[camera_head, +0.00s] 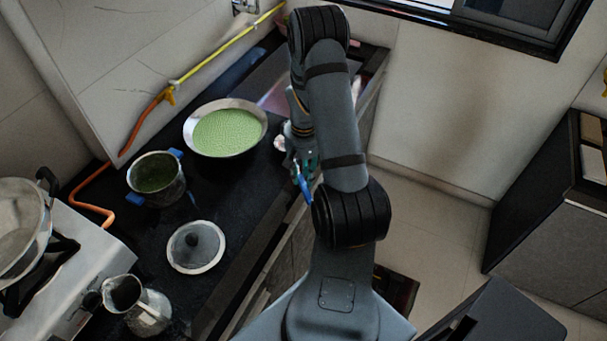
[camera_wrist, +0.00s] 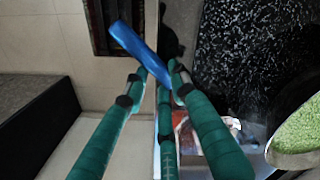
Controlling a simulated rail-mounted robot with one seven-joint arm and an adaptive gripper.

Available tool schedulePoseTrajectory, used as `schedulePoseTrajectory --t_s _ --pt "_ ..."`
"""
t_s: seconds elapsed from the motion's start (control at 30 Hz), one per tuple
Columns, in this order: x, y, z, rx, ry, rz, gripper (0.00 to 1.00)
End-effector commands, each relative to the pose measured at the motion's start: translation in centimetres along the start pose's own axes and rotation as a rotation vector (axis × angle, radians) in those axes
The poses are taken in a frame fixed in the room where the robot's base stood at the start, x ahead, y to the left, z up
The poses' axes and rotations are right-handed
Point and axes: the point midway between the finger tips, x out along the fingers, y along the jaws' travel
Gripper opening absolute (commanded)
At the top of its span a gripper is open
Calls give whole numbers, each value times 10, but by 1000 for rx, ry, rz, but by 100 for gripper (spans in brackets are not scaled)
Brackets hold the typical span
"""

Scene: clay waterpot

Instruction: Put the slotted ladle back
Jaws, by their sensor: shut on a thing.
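My gripper (camera_wrist: 158,76) is shut on a blue handle, which I take to be the slotted ladle (camera_wrist: 138,48). The handle slants up to the left from between the green fingertips in the wrist view. In the head view, my gripper (camera_head: 301,166) is at the counter's right edge, partly hidden behind my arm, and the blue handle (camera_head: 305,190) points down from it. The ladle's slotted end cannot be made out in either view.
A wide metal bowl (camera_head: 259,118) of green contents stands left of my gripper. A blue-handled pot (camera_head: 168,192), a lid (camera_head: 195,248) and a metal jug (camera_head: 148,313) stand on the dark counter. A stove with a pan (camera_head: 22,225) is far left.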

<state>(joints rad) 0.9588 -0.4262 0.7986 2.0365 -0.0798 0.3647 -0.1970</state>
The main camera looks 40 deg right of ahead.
Motion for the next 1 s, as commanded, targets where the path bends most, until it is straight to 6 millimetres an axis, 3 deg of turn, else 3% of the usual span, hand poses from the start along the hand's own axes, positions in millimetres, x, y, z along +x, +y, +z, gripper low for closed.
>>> schedulePoseTrajectory --t_s 0.53,0.57,0.9,1.0 --pt "10 0 0 0 0 0 0" --pt "9 0 0 0 0 0 27" --pt "8 0 0 0 0 0 47" --pt "9 0 0 0 0 0 48"
